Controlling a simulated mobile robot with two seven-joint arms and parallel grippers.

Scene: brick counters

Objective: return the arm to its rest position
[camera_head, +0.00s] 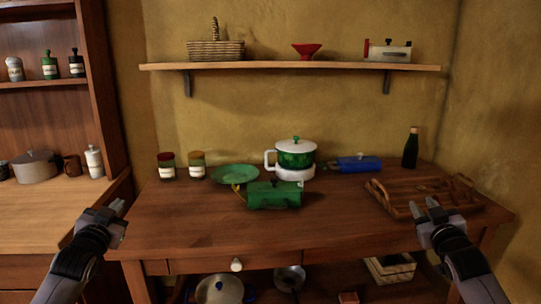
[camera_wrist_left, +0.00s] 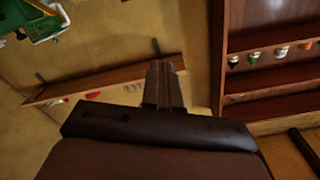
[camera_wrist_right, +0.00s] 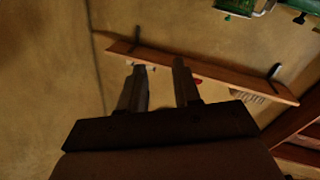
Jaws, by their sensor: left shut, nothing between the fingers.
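My left gripper (camera_head: 115,208) is at the lower left in the head view, in front of the table's left edge. It is shut and empty; its fingers are together in the left wrist view (camera_wrist_left: 164,88). My right gripper (camera_head: 426,207) is at the lower right, near the front of the wooden tray. Its fingers stand apart in the right wrist view (camera_wrist_right: 160,85), with nothing between them. Both arms come up from the bottom corners of the head view.
The wooden table (camera_head: 210,224) holds a green pot (camera_head: 296,153), a green box-like object (camera_head: 273,195), a green plate (camera_head: 236,174), two jars, a blue object (camera_head: 359,163), a dark bottle (camera_head: 411,148) and a wooden tray (camera_head: 387,207). A wall shelf (camera_head: 290,67) hangs above. The table's front is clear.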

